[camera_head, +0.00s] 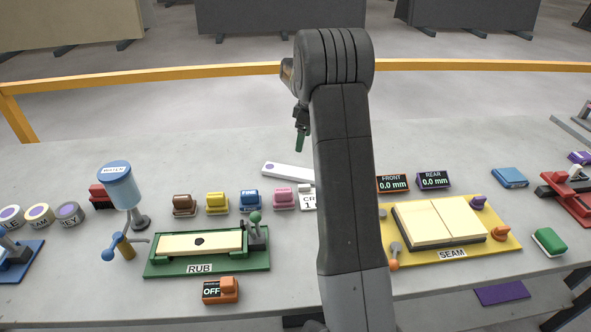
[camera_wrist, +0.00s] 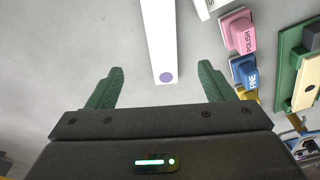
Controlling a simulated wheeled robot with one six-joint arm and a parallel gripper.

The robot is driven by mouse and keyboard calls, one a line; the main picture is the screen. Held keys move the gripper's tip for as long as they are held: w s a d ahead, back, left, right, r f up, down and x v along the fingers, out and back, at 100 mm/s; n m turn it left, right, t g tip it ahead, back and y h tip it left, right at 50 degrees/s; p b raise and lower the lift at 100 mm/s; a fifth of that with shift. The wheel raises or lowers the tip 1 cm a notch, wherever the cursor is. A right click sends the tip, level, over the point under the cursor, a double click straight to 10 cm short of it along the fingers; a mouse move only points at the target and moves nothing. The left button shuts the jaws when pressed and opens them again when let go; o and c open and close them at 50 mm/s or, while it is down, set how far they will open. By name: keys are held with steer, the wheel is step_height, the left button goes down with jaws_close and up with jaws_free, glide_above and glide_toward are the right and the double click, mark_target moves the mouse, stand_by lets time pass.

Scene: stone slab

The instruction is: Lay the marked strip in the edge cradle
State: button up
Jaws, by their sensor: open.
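A long white strip (camera_head: 288,172) with a purple dot at one end lies on the stone slab (camera_head: 60,165), partly hidden behind my arm. In the wrist view, the strip (camera_wrist: 160,35) extends between and beyond my green fingertips, its dotted end toward me. My gripper (camera_head: 301,140) is open and empty above the slab; in the wrist view its fingers (camera_wrist: 160,72) stand apart on either side of the strip. A cream strip (camera_head: 185,244) with a dark mark lies in the green RUB fixture (camera_head: 160,268). I cannot tell which fixture is the edge cradle.
Brown, yellow, blue and pink blocks (camera_head: 284,197) stand in a row in front of the white strip. A blue WATER container (camera_head: 122,186) stands at left. The yellow SEAM board (camera_head: 505,238) holds two cream slabs at right. A red fixture (camera_head: 567,190) stands far right.

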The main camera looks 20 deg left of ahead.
steer(key=p, duration=0.1)
glide_above(294, 171)
steer(key=d, duration=0.2)
steer(key=f, duration=0.8)
steer(key=shift+w+f, duration=0.1)
steer(key=shift+w, duration=0.15)
steer(key=f, duration=0.1)
steer(key=a+f+p, duration=0.1)
steer(key=f, duration=0.1)
steer(key=f+p, duration=0.1)
steer(key=shift+s+a+f, duration=0.25)
steer(key=shift+s+a, duration=0.05)
steer(key=shift+s, duration=0.05)
steer(key=shift+f, duration=0.4)
steer(key=c, duration=1.5)
steer(key=shift+o, duration=0.2)
steer(key=shift+r, duration=0.2)
